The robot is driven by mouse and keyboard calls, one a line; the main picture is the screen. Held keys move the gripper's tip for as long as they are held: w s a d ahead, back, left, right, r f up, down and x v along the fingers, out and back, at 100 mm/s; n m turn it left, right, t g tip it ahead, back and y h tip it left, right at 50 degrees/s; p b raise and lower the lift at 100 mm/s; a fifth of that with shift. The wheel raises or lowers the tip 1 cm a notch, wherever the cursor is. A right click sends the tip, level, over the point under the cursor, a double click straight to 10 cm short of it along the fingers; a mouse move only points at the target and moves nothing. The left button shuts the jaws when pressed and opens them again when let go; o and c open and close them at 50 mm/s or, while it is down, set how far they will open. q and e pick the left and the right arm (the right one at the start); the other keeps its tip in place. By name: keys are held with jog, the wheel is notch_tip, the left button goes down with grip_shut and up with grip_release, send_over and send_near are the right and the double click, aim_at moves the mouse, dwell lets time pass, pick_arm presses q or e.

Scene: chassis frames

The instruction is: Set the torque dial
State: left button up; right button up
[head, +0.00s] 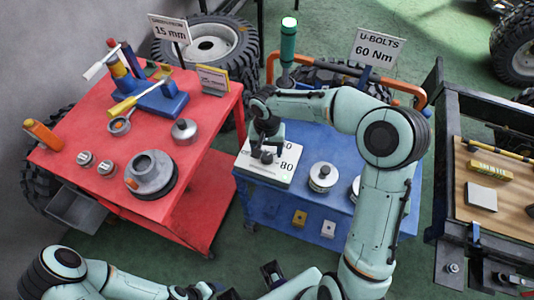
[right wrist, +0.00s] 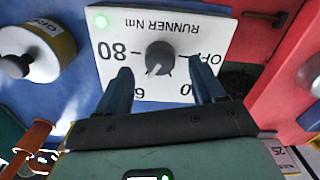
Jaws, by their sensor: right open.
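The torque dial is a dark round knob (right wrist: 160,57) on a white panel (right wrist: 190,25) headed "RUNNER Nm", with 80 and OFF visible and other numbers partly hidden by my fingers. A light mark on the knob points down and slightly left in the wrist view. In the head view the white dial box (head: 259,170) sits on the blue cart. My right gripper (right wrist: 163,84) is open, its fingers on either side below the knob and apart from it; in the head view the gripper (head: 265,145) is over the box. My left arm is low at the left; its fingers are not clear.
A sign (head: 375,50) reads "U-BOLTS 60 Nm". A silver weight-like canister (head: 322,177) stands right of the box on the blue cart (head: 308,215). A green-topped cylinder (head: 288,40) rises behind. A red cart (head: 200,95) with tools stands left, a wooden-topped bench (head: 510,205) right.

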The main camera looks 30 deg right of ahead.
aim_at(267, 156)
pick_arm(q)
jog(key=shift+f, duration=0.1)
pick_arm(e)
jog(key=shift+f, duration=1.5)
jog(key=shift+c, duration=0.3)
jog(key=c, duration=1)
